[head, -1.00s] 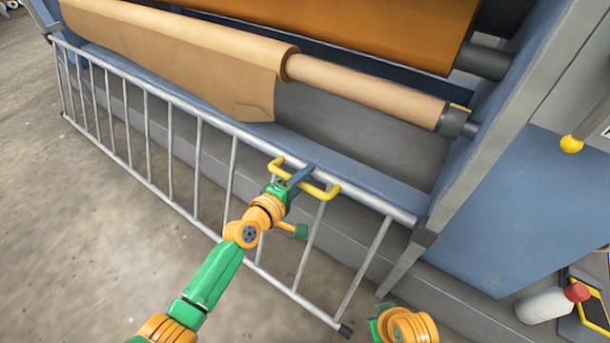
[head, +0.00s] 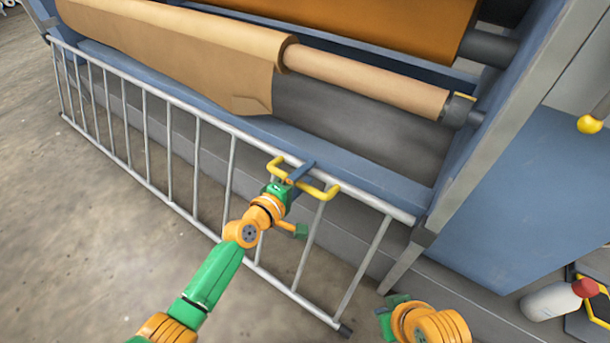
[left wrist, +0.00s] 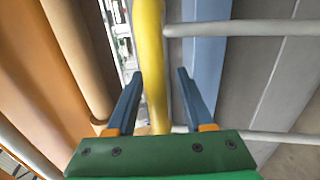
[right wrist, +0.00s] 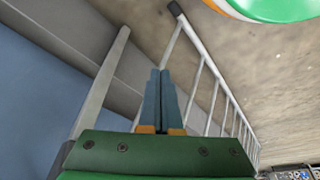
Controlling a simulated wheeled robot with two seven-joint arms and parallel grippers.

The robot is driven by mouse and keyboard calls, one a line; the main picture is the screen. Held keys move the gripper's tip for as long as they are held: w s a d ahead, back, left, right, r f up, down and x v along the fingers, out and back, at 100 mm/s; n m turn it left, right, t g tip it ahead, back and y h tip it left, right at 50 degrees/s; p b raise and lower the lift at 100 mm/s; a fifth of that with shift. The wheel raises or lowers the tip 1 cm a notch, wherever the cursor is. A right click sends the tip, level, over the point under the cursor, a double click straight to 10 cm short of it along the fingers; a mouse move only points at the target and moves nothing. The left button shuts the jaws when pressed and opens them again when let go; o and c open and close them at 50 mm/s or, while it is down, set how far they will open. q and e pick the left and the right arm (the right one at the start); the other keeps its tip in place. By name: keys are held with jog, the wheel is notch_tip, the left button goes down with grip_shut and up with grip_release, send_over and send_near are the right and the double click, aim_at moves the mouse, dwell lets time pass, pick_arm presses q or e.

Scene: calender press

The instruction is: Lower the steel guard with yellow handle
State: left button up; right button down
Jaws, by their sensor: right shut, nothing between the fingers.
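The steel guard (head: 375,200) is a barred grey frame hanging along the front of the machine, its lower edge near the floor. Its yellow handle (head: 321,191) is on the top rail toward the right end. My left gripper (head: 296,176) is at the handle. In the left wrist view the handle (left wrist: 152,60) passes between its two spread fingers (left wrist: 158,98), with gaps visible on both sides. My right gripper (head: 393,300) is low, near the guard's right end. In the right wrist view its fingers (right wrist: 160,95) are together and empty, with the guard (right wrist: 203,75) beyond.
The machine carries a brown paper roll (head: 370,85) above the guard. A blue side panel (head: 550,190) stands at right, with a yellow-knobbed lever (head: 590,124). A white bottle with a red cap (head: 552,301) is at lower right. The concrete floor (head: 90,230) at left is clear.

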pick_arm(q)
jog(key=p+v, duration=0.3)
jog(key=v, duration=0.4)
pick_arm(e)
notch_tip(320, 180, down, 7)
jog(key=g, duration=0.1)
jog(key=shift+r, duration=0.15)
pick_arm(q)
jog(key=shift+s, duration=0.1)
pick_arm(e)
jog(key=shift+d, duration=0.1)
